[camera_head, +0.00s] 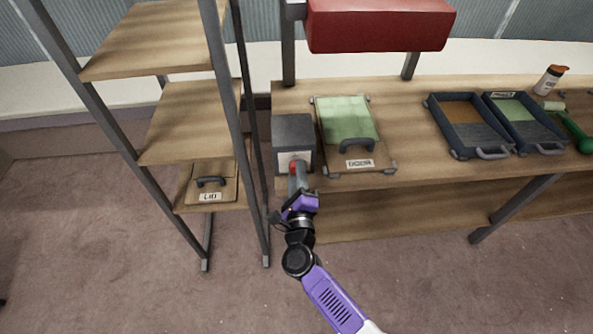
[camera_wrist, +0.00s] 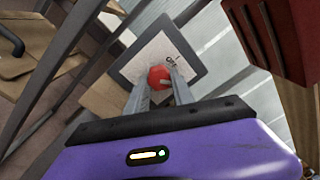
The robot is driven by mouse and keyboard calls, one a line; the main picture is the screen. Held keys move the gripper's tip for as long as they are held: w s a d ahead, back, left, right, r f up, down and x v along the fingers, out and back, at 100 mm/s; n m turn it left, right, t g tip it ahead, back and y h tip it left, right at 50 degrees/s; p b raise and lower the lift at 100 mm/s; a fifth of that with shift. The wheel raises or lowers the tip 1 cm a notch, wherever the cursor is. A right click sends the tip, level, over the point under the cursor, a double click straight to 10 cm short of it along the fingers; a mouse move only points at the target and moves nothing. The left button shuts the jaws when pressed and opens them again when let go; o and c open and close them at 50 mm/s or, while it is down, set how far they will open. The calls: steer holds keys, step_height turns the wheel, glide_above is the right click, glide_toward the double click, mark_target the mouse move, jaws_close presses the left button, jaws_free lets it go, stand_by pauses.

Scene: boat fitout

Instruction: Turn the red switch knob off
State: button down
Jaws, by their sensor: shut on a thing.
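The red switch knob (camera_wrist: 159,76) is on the pale front plate (camera_wrist: 150,56) of a dark grey box, and some lettering shows beside it in the wrist view. The box (camera_head: 293,131) stands at the left end of the wooden bench in the head view. The knob shows there as a small red spot (camera_head: 293,167), mostly hidden by my gripper. My gripper (camera_wrist: 162,84) faces the plate and is shut on the knob, one finger on each side of it. Which way the knob is turned cannot be told.
A board labelled DOOR (camera_head: 381,166) with a green panel and dark handle lies right of the box. Two dark trays (camera_head: 466,151) are farther right. A wooden shelf rack (camera_head: 183,122) stands close on the left. A red box (camera_head: 380,25) hangs above the bench.

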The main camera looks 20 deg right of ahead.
steer(key=n+p, duration=0.2)
steer(key=n, duration=0.3)
steer(key=shift+r+n, duration=0.15)
steer(key=shift+n, duration=0.25)
steer(key=shift+n+p, duration=0.8)
steer(key=shift+n, duration=1.5)
steer(key=c, duration=1.1)
jaws_free()
steer(key=v, duration=0.7)
steer(key=shift+s, duration=0.4)
steer(key=shift+y, duration=0.3)
